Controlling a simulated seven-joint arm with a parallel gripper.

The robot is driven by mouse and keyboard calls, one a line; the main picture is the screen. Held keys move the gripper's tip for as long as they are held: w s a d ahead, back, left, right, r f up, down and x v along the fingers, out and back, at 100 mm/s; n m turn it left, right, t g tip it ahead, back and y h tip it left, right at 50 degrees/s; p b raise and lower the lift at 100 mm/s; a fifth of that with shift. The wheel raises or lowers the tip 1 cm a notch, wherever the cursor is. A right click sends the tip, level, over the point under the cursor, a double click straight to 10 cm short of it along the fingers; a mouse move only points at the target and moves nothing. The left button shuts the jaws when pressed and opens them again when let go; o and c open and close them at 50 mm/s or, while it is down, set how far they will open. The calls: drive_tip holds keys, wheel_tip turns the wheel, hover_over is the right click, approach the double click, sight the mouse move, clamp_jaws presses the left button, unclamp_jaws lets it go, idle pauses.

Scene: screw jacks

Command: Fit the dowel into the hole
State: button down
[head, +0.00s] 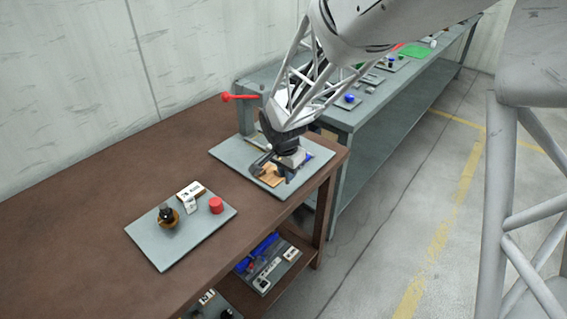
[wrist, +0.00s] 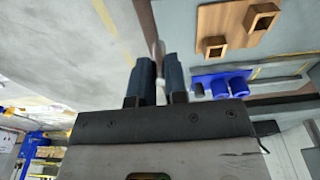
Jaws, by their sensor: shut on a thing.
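My gripper (head: 273,166) is over the grey board at the right end of the brown table. In the wrist view its two dark fingers (wrist: 160,62) are shut on a thin pale dowel (wrist: 159,48), whose tip shows between them. A wooden block (head: 270,177) with square-looking raised parts and dark holes lies on the board. It also shows at the upper right of the wrist view (wrist: 228,18), to the right of the fingers and apart from the dowel. The dowel cannot be made out in the head view.
A blue piece with two round posts (wrist: 220,86) is near the block. A second grey board (head: 160,246) holds a red cylinder (head: 216,205), a white block (head: 190,192) and a black-topped knob (head: 167,216).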

drive_tip(key=s+d, duration=0.1)
drive_tip(key=s, duration=0.6)
drive_tip(key=shift+r, duration=0.35)
drive_tip(key=shift+d, duration=0.1)
drive_tip(key=shift+w, duration=0.1)
drive_tip(key=w+d+r, duration=0.2)
drive_tip(key=w+r, duration=0.1)
drive_tip(key=w, duration=0.9)
drive_tip(key=shift+r, duration=0.15)
drive_tip(key=w, duration=0.5)
drive_tip(key=w+a+f, duration=0.1)
drive_tip(key=w, duration=0.4)
drive_tip(key=w+a, duration=0.1)
drive_tip(key=w, duration=0.4)
drive_tip(key=shift+w+f, duration=0.25)
drive_tip(key=shift+w, duration=0.1)
drive_tip(key=shift+f, duration=1.75)
